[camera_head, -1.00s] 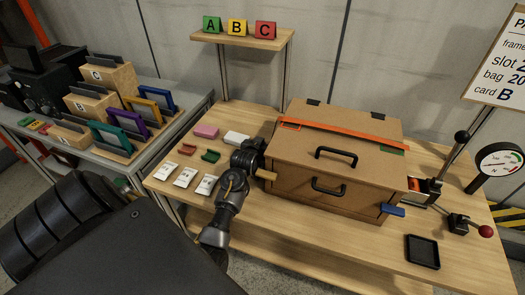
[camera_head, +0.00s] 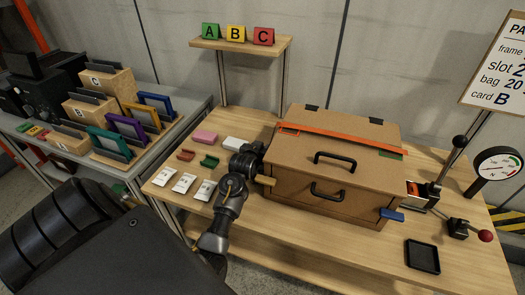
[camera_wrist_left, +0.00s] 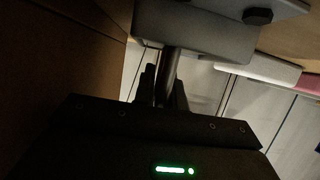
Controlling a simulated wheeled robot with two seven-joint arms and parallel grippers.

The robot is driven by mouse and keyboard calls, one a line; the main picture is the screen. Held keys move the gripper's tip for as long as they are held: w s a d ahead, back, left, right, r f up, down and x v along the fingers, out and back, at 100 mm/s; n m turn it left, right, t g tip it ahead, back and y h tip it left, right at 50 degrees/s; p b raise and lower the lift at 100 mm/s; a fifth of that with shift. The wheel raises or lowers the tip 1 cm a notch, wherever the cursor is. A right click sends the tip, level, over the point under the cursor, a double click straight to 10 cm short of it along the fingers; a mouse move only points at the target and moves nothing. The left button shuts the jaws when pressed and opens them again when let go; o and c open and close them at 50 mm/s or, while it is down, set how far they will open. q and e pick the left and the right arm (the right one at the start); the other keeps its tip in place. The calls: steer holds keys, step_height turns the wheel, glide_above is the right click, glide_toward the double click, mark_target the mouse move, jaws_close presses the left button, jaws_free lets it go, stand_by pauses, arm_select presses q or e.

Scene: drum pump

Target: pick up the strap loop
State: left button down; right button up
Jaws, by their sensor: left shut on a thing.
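An orange strap (camera_head: 335,139) lies across the lid of the brown box (camera_head: 345,208). I cannot make out a separate loop at its ends. My left gripper (camera_head: 250,160) is at the left side of the box, below the strap's left end, and its fingertips are hidden in the head view. In the left wrist view its fingers (camera_wrist_left: 163,92) are shut on a dark rod (camera_wrist_left: 171,64) under a grey block (camera_wrist_left: 195,32). What the rod belongs to is unclear. My right gripper is not in view.
Pink and white blocks (camera_head: 205,137) and several white packets (camera_head: 184,182) lie left of the gripper. A blue tab (camera_head: 393,215), a black tray (camera_head: 422,256) and a red-knobbed lever (camera_head: 484,236) are at the right. The front tabletop is mostly clear.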

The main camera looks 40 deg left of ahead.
arm_select(q)
step_height(320, 180, up, 17)
steer(key=shift+r, duration=0.2)
stand_by(0.3)
